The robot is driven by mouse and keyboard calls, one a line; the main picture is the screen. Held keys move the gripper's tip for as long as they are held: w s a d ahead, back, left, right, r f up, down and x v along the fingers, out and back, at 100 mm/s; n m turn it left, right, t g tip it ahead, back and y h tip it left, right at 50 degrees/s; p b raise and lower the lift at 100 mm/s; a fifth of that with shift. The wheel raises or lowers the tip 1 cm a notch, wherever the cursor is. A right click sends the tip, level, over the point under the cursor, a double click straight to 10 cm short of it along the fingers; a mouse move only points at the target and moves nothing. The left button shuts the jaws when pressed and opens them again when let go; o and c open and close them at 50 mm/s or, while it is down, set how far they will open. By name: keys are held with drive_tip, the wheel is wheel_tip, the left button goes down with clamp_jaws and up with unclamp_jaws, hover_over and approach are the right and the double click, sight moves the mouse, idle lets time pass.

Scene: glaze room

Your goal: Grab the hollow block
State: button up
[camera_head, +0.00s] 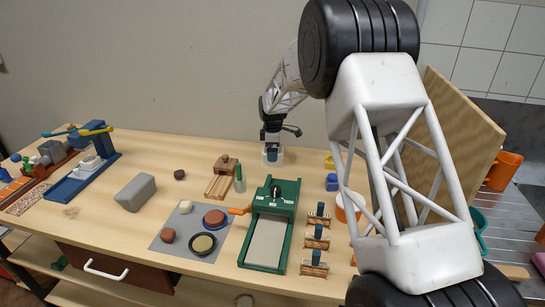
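A grey block (135,192) with slanted sides lies on the left half of the wooden table; no opening in it can be made out from here. A small white and blue piece (272,156) is at the table's back edge, directly below my gripper (274,143). I cannot tell which of these is the hollow block. My gripper points down, small and far off, well to the right of the grey block. Its fingertips are too small to make out, so I cannot tell whether it is open or touches the white and blue piece.
Left of the grey block stands a blue press-like device (85,168). In front lie a grey mat (172,238) with round pieces and a green slab tool (271,225). Several wooden-and-blue pieces (317,240) stand right of it. My arm hides much of the right side.

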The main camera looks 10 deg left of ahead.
drive_tip(key=shift+f, duration=1)
drive_tip(key=c, duration=0.9)
